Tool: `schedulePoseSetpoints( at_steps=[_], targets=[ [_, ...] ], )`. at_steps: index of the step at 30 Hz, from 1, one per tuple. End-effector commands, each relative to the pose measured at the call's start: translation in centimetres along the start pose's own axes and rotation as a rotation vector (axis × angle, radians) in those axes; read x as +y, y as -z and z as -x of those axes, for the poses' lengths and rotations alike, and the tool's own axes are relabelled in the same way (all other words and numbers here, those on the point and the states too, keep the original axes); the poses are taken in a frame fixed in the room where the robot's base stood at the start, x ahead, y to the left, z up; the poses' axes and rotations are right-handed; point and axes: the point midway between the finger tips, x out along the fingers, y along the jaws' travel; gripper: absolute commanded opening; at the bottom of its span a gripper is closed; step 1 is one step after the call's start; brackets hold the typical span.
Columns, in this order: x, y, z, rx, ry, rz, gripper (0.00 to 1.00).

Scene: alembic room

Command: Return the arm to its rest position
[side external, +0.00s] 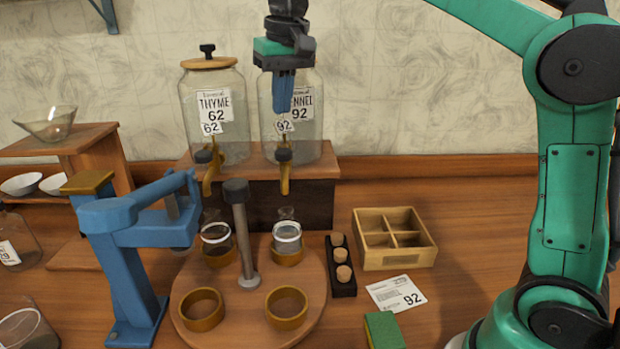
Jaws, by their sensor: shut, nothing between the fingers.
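My gripper (284,92) has blue fingers pointing down and is shut with nothing between them. It hangs in front of the right glass jar (308,138), whose label ends in "NNEL 92", and hides part of that label. I cannot tell the gap between gripper and jar. My arm (575,180) is green and black, rising at the right and reaching left along the top of the picture. Part of the arm is cut off by the top edge.
The THYME 62 jar (212,130) stands left, also with a brass tap. Below is a round wooden turntable (245,318) with ring holders and two glass vessels. A blue press (130,250), corks (341,255), a divided box (394,262), a card (396,294) and a green block (383,330) surround it.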

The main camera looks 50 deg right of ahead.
Motion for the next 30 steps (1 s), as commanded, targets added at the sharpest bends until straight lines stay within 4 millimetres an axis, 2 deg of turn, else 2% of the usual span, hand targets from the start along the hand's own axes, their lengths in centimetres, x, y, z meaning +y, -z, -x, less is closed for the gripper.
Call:
schedulePoseSetpoints(
  at_steps=[5,8,15,18,24,30],
  targets=[
    [0.1,-1.8,-0.9,0.066,0.024,0.042,0.00],
    [0.4,-4.0,-2.4,0.135,0.046,0.084,0.00],
    [1.1,-10.3,-7.9,0.307,0.088,0.181,0.00],
    [1.4,-12.4,-10.0,0.359,0.096,0.210,0.00],
    [1.7,-14.3,-12.1,0.410,0.103,0.238,0.00],
    [1.7,-14.4,-12.2,0.415,0.103,0.240,0.00]
  ],
)
